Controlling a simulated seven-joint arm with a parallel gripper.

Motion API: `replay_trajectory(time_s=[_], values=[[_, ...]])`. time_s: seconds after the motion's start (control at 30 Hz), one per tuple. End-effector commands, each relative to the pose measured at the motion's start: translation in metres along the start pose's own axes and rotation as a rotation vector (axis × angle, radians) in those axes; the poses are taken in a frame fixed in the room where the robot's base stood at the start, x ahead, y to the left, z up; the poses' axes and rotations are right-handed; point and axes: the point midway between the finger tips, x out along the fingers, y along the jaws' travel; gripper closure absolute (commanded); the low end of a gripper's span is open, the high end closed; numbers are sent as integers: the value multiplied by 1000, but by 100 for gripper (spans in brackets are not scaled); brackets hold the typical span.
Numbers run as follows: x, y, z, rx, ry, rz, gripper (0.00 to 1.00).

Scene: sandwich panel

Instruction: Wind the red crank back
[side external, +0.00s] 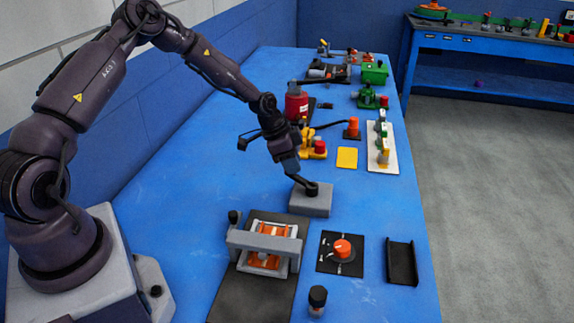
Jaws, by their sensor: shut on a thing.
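My gripper (310,186) points down at the top of a grey block (311,204) on the blue table. It is shut on a small part there; the fingers hide most of it, and its colour cannot be told. No clear red crank shows at that spot. A round red-orange knob (342,248) sits on a black square plate (328,265) in front of the block, apart from my gripper.
A grey press-like frame (264,244) with orange parts stands on a dark strip (250,296) left of the knob. A black-capped jar (317,300) and a black tray (402,262) are nearby. Yellow, red and green items crowd the far table. Bare blue table lies right of the block.

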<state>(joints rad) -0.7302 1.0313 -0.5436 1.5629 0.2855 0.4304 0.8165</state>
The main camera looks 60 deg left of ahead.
Motion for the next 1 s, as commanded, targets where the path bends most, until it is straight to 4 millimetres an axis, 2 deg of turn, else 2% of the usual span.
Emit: replay_trajectory(time_s=[0.4, 1.0], values=[[10, -16, -24, 362, 2, 148, 100], [26, -17, -60, 870, -1, 359, 100]])
